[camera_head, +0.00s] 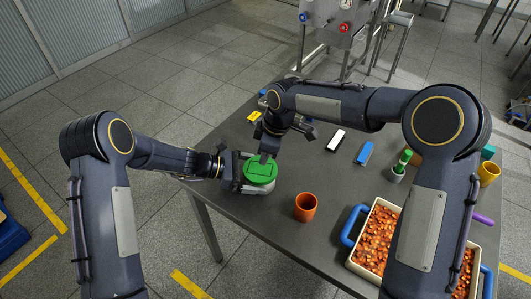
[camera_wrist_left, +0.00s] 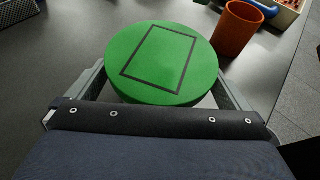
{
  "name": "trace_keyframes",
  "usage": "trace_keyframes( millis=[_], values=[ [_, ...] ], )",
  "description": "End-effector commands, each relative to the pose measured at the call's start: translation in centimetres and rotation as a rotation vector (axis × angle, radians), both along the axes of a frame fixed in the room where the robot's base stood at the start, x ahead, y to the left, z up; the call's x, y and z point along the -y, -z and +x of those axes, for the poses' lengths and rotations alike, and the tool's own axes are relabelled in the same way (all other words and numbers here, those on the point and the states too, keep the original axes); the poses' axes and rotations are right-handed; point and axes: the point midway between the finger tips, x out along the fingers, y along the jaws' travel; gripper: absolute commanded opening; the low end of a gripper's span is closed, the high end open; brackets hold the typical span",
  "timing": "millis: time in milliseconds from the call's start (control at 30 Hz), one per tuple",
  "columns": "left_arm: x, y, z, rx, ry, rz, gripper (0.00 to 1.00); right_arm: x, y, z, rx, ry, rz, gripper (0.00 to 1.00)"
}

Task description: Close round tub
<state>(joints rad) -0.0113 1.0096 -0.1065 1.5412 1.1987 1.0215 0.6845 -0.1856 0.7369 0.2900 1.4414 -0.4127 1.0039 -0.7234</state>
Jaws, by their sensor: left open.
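The round tub (camera_wrist_left: 207,102) stands on the table, its pale side mostly hidden. A green round lid (camera_head: 260,170) with a dark rectangle outline lies on top of it; it fills the middle of the left wrist view (camera_wrist_left: 162,62). Whether the lid is fully seated cannot be told. My left gripper (camera_head: 251,173) is open, with one finger on each side of the tub. Its fingers also show beside the tub in the left wrist view (camera_wrist_left: 162,90). My right gripper (camera_head: 267,152) points down at the far edge of the lid; contact and its jaw opening are unclear.
An orange cup (camera_head: 306,207) stands close to the tub, to its right. A tray of orange pieces (camera_head: 357,238) with blue handles is at the front right. A white-topped block (camera_head: 336,140) and a blue block (camera_head: 364,152) lie farther back. A green-topped item (camera_head: 402,161) stands at the right.

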Motion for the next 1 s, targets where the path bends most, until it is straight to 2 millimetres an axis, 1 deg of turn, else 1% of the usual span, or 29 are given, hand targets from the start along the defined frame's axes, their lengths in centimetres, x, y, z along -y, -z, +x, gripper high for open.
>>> trace_keyframes(
  millis=[67, 167, 400, 500, 600, 733, 1000],
  values=[
    [-0.2, 0.0, 0.0, 0.000, -0.001, 0.000, 1.00, 0.0, 0.1, 0.0, 0.000, 0.000, 0.000, 0.15],
    [-1.1, -0.3, 0.1, 0.002, -0.005, 0.000, 1.00, 0.0, 0.4, 0.0, 0.000, 0.000, 0.000, 0.15],
    [-4.9, -1.8, -0.3, 0.002, -0.005, 0.000, 1.00, 0.0, 1.3, 0.0, 0.000, 0.000, 0.000, 0.15],
    [-6.1, -2.4, -0.4, 0.001, -0.003, -0.001, 1.00, 0.0, 1.5, 0.0, 0.000, 0.000, 0.000, 0.15],
    [-6.9, -2.8, -0.5, 0.000, -0.001, 0.000, 1.00, 0.0, 1.6, 0.0, 0.000, 0.000, 0.000, 0.15],
    [-7.2, -3.0, -0.5, 0.000, 0.000, -0.001, 1.00, 0.0, 1.6, 0.0, 0.000, 0.000, 0.000, 0.15],
    [-7.2, -3.0, -0.5, 0.000, 0.000, 0.000, 1.00, 0.0, 1.6, 0.0, 0.000, 0.000, 0.000, 0.15]
  ],
)
